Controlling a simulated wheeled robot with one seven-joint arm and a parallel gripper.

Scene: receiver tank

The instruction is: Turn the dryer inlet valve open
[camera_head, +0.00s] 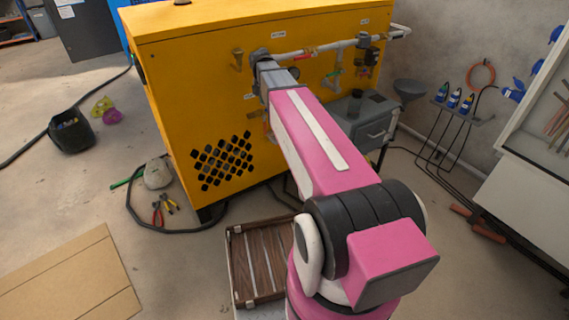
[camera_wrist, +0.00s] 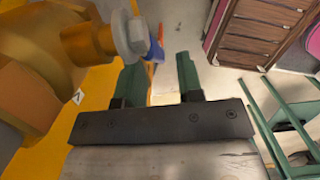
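In the wrist view a large brass-coloured valve body or fitting (camera_wrist: 40,55) fills the upper left, with a grey hex nut (camera_wrist: 128,35) and a blue part (camera_wrist: 155,50) beside it. My gripper (camera_wrist: 159,65) has its two green fingers apart with nothing seen between them. The blue part is near the left fingertip; I cannot tell whether they touch. In the head view my arm reaches the yellow cabinet's front and hides the fingertips. Red-handled (camera_head: 304,55) and green-handled (camera_head: 334,74) valves sit to its right. Labels are too small to read, so I cannot tell which is the dryer inlet valve.
The yellow cabinet (camera_head: 185,90) stands ahead, with a white pipe (camera_head: 320,47) along its front. A grey box (camera_head: 365,130) on a stand is right of my arm. A wooden crate (camera_head: 232,265) lies near my base. A bucket (camera_head: 70,133) and pliers (camera_head: 158,213) are at left.

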